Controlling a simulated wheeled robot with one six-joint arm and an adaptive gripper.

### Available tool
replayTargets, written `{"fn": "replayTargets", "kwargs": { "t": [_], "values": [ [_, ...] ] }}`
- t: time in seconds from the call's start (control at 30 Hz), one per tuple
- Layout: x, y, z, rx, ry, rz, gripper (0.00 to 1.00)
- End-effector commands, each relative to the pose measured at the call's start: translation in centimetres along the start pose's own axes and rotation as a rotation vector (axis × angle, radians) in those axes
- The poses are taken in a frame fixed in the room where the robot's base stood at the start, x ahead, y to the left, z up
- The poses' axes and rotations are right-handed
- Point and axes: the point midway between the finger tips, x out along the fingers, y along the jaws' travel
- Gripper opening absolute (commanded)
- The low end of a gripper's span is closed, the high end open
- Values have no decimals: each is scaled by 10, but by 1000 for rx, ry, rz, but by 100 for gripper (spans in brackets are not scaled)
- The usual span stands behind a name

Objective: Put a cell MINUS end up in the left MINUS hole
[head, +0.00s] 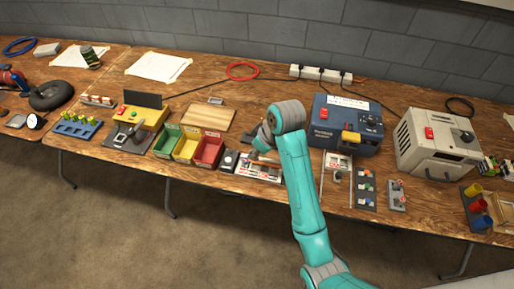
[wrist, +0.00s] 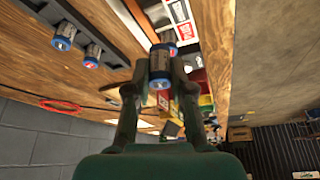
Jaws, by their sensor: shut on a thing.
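My gripper (wrist: 160,78) is shut on a cell (wrist: 159,68) with a metal body and a blue band at the end towards the camera. Which end is MINUS I cannot read. Another cell (wrist: 169,47) shows just behind it, partly hidden. A white and red marked panel (wrist: 177,12) lies beyond the held cell. In the head view, my gripper (head: 259,141) is above the labelled panel (head: 258,170) at the table's front; the MINUS holes cannot be made out.
Green, yellow and red bins (head: 187,148) stand left of the panel, with a wooden board (head: 207,118) behind. A blue box (head: 342,128) and a beige machine (head: 436,144) stand to the right. Small fixtures (head: 366,188) line the front edge.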

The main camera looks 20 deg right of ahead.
Motion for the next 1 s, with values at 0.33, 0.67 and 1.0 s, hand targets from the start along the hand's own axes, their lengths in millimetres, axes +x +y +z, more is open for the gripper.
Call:
{"fn": "replayTargets", "kwargs": {
  "t": [0.33, 0.67, 1.0],
  "values": [
    [17, 0, 8, 0, -2, -1, 0],
    [32, 0, 14, 0, -1, -1, 0],
    [48, 0, 20, 0, -1, -1, 0]
  ]
}}
